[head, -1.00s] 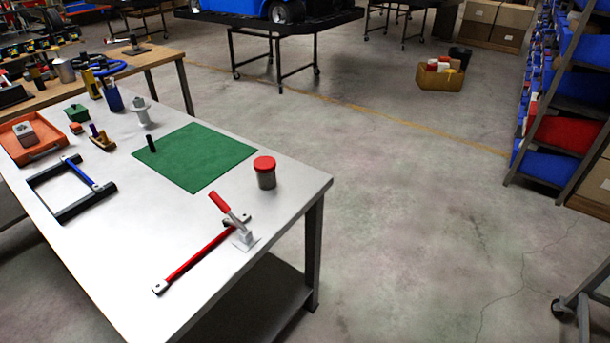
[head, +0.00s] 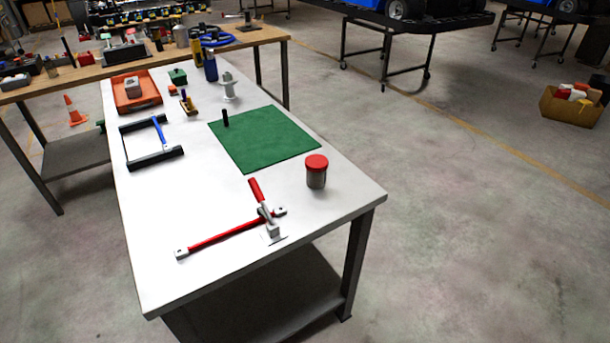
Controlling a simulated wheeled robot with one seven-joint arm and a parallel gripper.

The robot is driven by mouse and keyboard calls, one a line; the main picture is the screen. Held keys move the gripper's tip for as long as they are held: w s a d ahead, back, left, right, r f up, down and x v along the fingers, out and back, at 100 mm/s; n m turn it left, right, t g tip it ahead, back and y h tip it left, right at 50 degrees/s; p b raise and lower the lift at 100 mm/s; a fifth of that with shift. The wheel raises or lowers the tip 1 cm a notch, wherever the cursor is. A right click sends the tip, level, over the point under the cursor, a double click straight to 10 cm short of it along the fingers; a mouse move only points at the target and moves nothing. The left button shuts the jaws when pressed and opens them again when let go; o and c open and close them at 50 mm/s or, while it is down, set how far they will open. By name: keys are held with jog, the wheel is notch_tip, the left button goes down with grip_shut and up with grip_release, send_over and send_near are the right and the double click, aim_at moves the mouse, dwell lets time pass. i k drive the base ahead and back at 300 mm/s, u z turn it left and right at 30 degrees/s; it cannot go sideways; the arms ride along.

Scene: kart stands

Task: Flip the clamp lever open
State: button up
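The clamp (head: 270,225) stands near the front right edge of the white table (head: 165,270), on a small pale base plate. Its lever has a red handle (head: 256,190) that points up and leans to the left. A red bar (head: 225,236) with pale end blocks lies beside the clamp and runs to the lower left; its right end is by the clamp's foot. I cannot tell whether the bar is joined to the clamp. My gripper is not in view.
A jar with a red lid (head: 316,172) stands behind and right of the clamp. A green mat (head: 262,138) lies further back. A black frame with a blue bar (head: 152,142) and an orange tray (head: 137,90) are at the left. The table's front left is bare.

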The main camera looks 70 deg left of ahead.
aim_at(261, 198)
jog(key=u, duration=2.85)
jog(key=i, duration=0.5)
jog(key=k, duration=0.6)
jog(key=z, duration=0.55)
jog(key=i, duration=1.2)
jog(key=u, duration=0.5)
